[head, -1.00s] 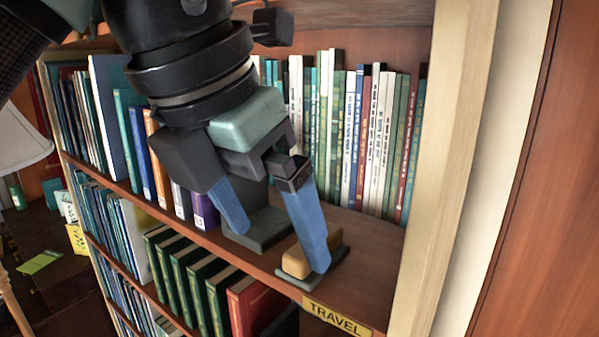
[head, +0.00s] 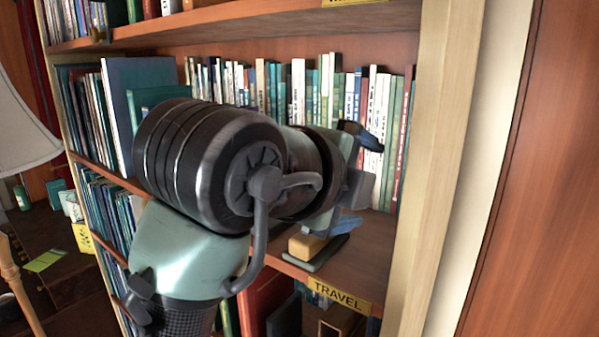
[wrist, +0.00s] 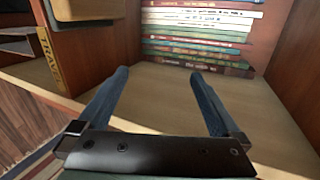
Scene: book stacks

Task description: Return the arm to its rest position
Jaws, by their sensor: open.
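My arm fills the middle of the head view, bent in front of the shelf. My gripper (wrist: 159,74) shows in the wrist view with its two blue fingers wide apart and nothing between them. The fingers reach over the bare wooden shelf board (wrist: 165,92), pointing toward a row of books (wrist: 200,40). In the head view most of the gripper is hidden behind the wrist, and only a bit of blue finger shows near a tan block (head: 306,247) on a dark plate. The block stands at the shelf's front edge, apart from the fingers in the wrist view.
The bookcase's pale upright (head: 436,150) stands right of the arm. A yellow TRAVEL label (head: 338,295) marks the shelf's front edge. Another shelf (head: 230,22) runs above the arm, with more books below. A lampshade (head: 20,125) and a dark desk (head: 65,275) are at left.

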